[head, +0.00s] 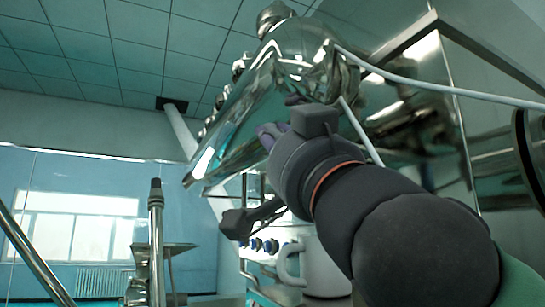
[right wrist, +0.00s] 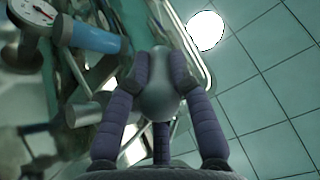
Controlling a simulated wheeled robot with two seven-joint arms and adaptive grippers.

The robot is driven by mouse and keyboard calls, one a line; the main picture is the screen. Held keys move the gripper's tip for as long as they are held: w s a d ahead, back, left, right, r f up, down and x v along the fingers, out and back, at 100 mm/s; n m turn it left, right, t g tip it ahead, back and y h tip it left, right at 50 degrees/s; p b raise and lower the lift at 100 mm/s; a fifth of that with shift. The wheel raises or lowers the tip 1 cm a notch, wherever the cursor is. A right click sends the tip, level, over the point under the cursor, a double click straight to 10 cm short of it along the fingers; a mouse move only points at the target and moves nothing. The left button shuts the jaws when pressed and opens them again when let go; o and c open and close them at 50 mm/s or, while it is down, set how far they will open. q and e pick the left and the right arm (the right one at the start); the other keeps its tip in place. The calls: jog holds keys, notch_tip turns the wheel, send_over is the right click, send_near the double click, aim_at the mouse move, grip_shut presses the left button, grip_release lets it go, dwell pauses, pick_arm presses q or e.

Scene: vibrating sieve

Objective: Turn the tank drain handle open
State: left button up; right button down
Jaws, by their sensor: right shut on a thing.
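The polished metal tank (head: 285,62) hangs in the upper middle of the head view. My right gripper (head: 270,133) reaches up against its underside, with its purple fingers mostly hidden behind my wrist. In the right wrist view, a smooth grey rounded handle end (right wrist: 155,90) sits between the fingers of my right gripper (right wrist: 160,70). The fingers are closed around it. The rest of the handle is hidden or blurred, so its turn angle cannot be told. My left gripper is not in view.
A pressure gauge (right wrist: 32,20) with a blue cylinder (right wrist: 95,38) shows at the upper left of the wrist view. A pale cable (head: 440,88) crosses beside the tank. A white pot (head: 322,268) stands below my right arm. A metal post (head: 156,240) rises at left.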

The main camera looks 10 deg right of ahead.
dwell(0.5)
jog(key=c, duration=1.1)
grip_release()
jog(key=shift+s, duration=0.1)
jog(key=v, duration=1.2)
